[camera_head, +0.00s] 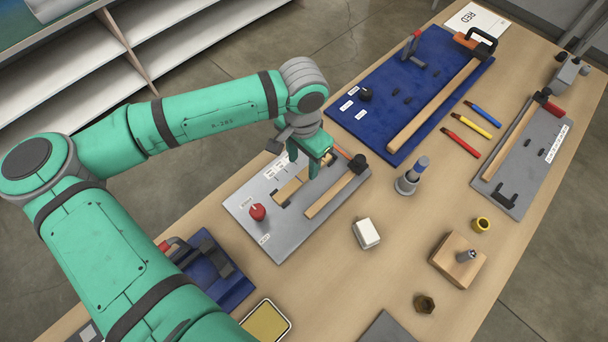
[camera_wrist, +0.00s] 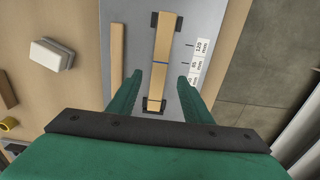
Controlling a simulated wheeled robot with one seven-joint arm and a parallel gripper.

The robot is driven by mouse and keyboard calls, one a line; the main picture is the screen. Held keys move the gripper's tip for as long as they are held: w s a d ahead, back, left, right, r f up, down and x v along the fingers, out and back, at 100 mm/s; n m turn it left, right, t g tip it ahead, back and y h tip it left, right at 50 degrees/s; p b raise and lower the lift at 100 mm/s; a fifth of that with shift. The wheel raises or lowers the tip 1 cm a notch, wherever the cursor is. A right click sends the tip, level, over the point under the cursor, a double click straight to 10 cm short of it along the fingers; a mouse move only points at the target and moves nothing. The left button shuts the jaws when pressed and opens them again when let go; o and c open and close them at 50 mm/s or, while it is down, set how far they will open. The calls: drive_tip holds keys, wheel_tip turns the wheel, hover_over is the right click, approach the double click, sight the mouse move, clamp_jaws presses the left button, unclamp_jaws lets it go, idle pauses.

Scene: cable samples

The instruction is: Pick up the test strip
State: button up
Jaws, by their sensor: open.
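A tan test strip (camera_wrist: 162,42) with a blue line across it lies on a grey board (camera_head: 250,222), with dark holders at both ends. It shows partly in the head view (camera_head: 288,191), beside and below my gripper. My gripper (camera_head: 303,167) is over the board, and its two green fingers are spread apart in the wrist view (camera_wrist: 159,79). The near part of the strip shows between the fingers, with nothing gripped. I cannot tell how high the fingertips are above it.
Another wooden strip (camera_wrist: 117,55) lies on the same board, left of the first in the wrist view. A red knob (camera_head: 257,212) stands on the board. A white block (camera_head: 366,233) and a metal cylinder (camera_head: 407,184) stand nearby. A blue board (camera_head: 372,128) lies farther back.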

sight(303, 176)
wheel_tip(303, 176, down, 5)
drive_tip(key=shift+s+f, duration=0.1)
idle(0.3)
clamp_jaws()
